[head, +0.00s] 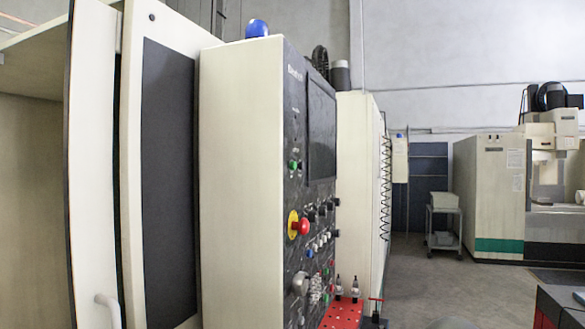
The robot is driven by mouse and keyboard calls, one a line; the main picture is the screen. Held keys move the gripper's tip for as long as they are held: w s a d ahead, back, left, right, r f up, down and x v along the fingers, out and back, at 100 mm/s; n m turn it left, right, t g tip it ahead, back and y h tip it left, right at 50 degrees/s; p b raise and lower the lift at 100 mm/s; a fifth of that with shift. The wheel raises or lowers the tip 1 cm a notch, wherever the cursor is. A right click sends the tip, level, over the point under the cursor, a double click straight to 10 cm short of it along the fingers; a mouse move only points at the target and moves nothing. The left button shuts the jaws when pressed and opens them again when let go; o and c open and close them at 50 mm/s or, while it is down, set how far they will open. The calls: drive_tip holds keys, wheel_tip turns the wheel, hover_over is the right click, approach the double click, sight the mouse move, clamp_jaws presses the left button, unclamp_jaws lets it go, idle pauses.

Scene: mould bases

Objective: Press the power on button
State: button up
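The machine's control panel (300,220) is dark and seen at a steep angle on the side of a cream cabinet (240,180). A green button (293,165) sits on its upper left part, with a small red one beside it. A large red knob on a yellow ring (299,226) is below them. Labels are too small to read, so I cannot tell which button is power on. My gripper is not in view, and nothing is seen touching the panel.
A red perforated tray (343,314) with tool holders juts out below the panel. An open door with a handle (108,308) stands at left. A grey cart (443,222) and another machine (490,200) are farther back. Grey floor (410,275) lies clear between.

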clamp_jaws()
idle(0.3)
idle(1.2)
